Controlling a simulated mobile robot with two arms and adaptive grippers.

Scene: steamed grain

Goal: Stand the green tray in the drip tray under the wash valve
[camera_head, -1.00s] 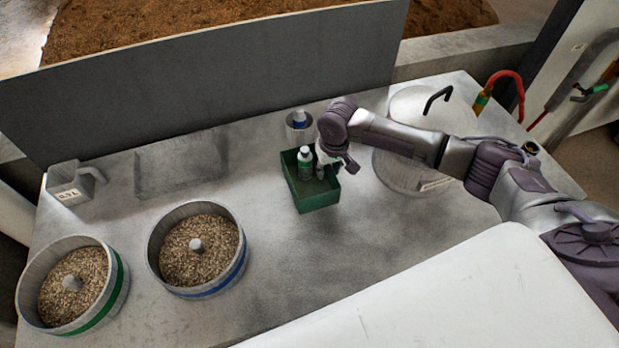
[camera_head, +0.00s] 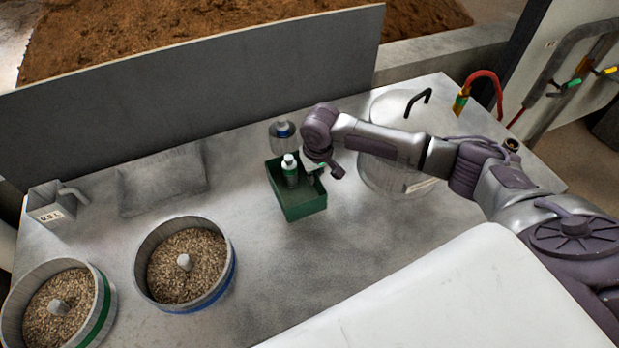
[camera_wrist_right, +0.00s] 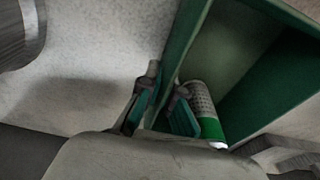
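The green tray (camera_head: 303,208) is an open box on the grey table, with a white bottle with a green band (camera_head: 290,172) standing in it. My right gripper (camera_head: 316,168) is at the tray's rim. In the right wrist view, its fingers (camera_wrist_right: 165,105) straddle the tray's wall (camera_wrist_right: 183,50), one outside and one inside beside the bottle (camera_wrist_right: 203,110), and look closed on it. Pipes with a green and a yellow valve handle (camera_head: 572,84) show on the panel at the far right. I see no drip tray. My left gripper is out of view.
A cup with a blue-capped bottle (camera_head: 283,137) stands just behind the tray. Two round pans of grain (camera_head: 187,265) and a jug (camera_head: 50,208) are at left. A red hose (camera_head: 485,75) arches at the table's back right.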

